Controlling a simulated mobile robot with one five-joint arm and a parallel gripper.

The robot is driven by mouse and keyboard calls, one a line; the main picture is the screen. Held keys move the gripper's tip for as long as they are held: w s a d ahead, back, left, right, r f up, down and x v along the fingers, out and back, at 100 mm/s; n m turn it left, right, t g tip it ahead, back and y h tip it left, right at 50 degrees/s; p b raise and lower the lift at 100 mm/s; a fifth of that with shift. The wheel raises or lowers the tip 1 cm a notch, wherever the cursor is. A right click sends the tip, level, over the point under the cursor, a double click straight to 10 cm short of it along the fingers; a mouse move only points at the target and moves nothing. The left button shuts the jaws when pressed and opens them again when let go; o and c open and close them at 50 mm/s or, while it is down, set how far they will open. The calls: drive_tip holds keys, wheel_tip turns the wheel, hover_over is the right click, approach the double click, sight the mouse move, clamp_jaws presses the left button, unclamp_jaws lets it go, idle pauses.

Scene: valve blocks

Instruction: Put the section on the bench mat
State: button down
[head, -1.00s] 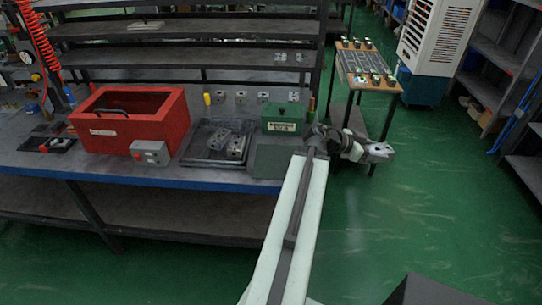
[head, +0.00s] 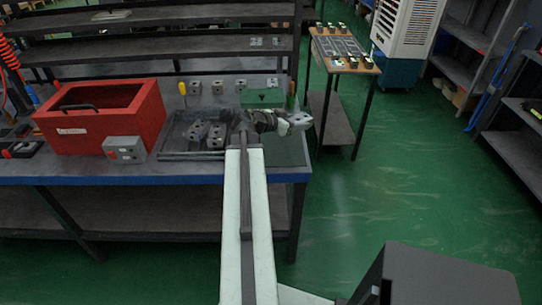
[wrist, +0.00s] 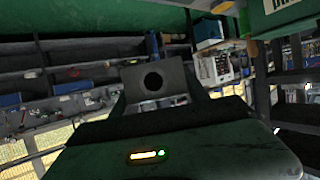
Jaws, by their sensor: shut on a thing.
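My gripper (head: 286,121) reaches out at the right end of the bench, shut on a grey valve section (head: 300,119). In the wrist view the section (wrist: 153,82) shows as a grey block with a dark round hole, between the fingers. The bench mat (head: 283,151) is a flat dark green patch at the bench's right front corner. My arm hides its left part. The section appears above the mat's right side in the picture; its height over the bench cannot be told.
A green box (head: 262,97) stands behind my arm. A dark tray (head: 172,143) with grey blocks lies left of the mat. Further left are a grey switch box (head: 124,149) and an open red bin (head: 100,118). A small table (head: 345,57) stands right, with green floor between.

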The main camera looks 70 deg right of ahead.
drive_tip(key=n+t+h+b, duration=0.1)
drive_tip(key=n+t+b, duration=0.1)
hover_over(271, 148)
wheel_tip(271, 148, down, 2)
wheel_tip(271, 148, down, 11)
drive_tip(key=b, duration=0.9)
drive_tip(key=shift+r+b, duration=0.1)
drive_tip(key=shift+b, duration=0.3)
drive_tip(key=shift+r, duration=0.25)
drive_tip(key=shift+f, duration=0.15)
drive_tip(key=c, duration=0.6)
unclamp_jaws()
